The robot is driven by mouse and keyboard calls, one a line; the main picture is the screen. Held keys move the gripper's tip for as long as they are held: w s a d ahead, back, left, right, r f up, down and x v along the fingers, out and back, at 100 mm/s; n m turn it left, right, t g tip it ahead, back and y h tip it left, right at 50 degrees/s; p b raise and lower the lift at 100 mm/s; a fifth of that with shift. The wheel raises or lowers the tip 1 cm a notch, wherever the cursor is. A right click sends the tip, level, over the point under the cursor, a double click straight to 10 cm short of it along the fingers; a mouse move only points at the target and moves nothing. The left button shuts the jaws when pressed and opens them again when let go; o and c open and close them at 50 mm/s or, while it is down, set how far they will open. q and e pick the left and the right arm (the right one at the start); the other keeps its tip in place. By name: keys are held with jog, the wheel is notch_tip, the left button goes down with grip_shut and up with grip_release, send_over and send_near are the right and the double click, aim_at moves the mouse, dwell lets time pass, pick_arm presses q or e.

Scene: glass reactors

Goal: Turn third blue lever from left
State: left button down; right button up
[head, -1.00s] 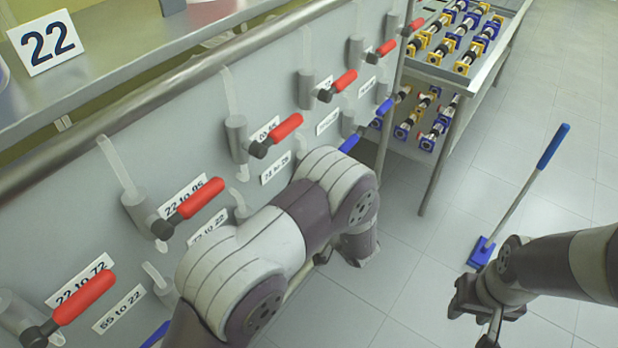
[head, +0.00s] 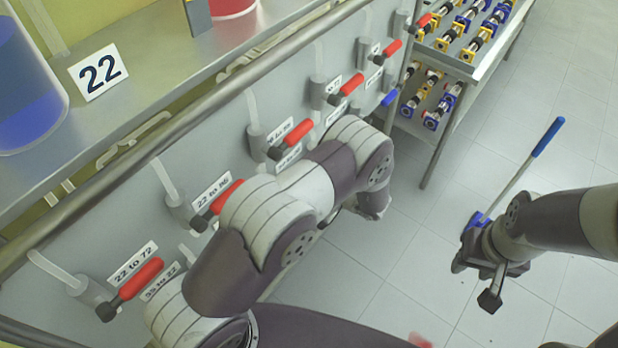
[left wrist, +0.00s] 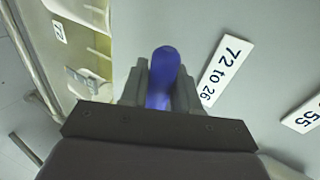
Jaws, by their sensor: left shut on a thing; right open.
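In the left wrist view my left gripper (left wrist: 161,88) is shut on a blue lever (left wrist: 165,62), whose rounded end shows between the fingers. A label reading "72 to 26" (left wrist: 226,64) is right of it on the grey panel. In the head view my left arm covers the lower panel and hides its gripper and the held lever. One other blue lever (head: 390,97) shows at the panel's far end; its place in the row cannot be told. My right gripper (head: 477,283) is open and empty above the floor.
Several red levers, including a near one (head: 140,279), line the upper panel. A metal rail (head: 200,112) runs above them. A rack (head: 480,72) with blue and yellow parts stands beyond. A blue-handled floor tool (head: 520,175) is near my right arm.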

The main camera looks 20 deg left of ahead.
pick_arm(q)
jog(key=shift+r, duration=0.15)
dwell(0.4)
jog(key=c, duration=0.9)
grip_release()
jog(key=b+v, duration=0.1)
jog(key=v, duration=1.1)
jog(key=shift+d+r+b, duration=0.2)
jog(key=shift+d+b, duration=0.15)
jog(key=shift+d, duration=0.05)
